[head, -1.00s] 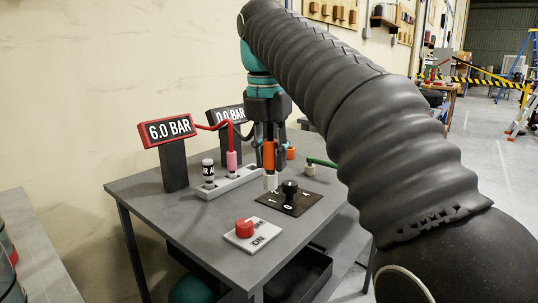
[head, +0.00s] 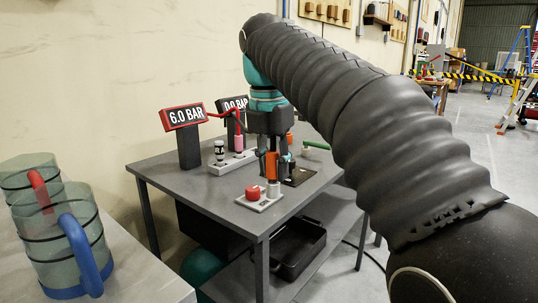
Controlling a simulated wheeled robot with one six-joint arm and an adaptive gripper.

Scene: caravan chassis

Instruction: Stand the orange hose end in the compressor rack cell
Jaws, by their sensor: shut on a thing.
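My gripper (head: 271,149) is shut on the orange hose end (head: 272,166) and holds it upright, white tip down, over the table's front part. The tip appears beside the red knob; its height above the table is hard to judge. The light grey rack (head: 216,169) lies behind and left of my gripper. A black-and-white hose end (head: 219,152) and a pink hose end (head: 239,143) stand in it. My gripper hides the rack's right end, so I cannot see all its cells.
A red knob (head: 253,192) on a plate stands at the table's front. A dark dial panel (head: 301,176) and green hose (head: 316,145) lie right. Gauges read 6.0 BAR (head: 185,117) and 0.0 BAR (head: 234,104). Clear jugs (head: 70,245) stand on a left bench.

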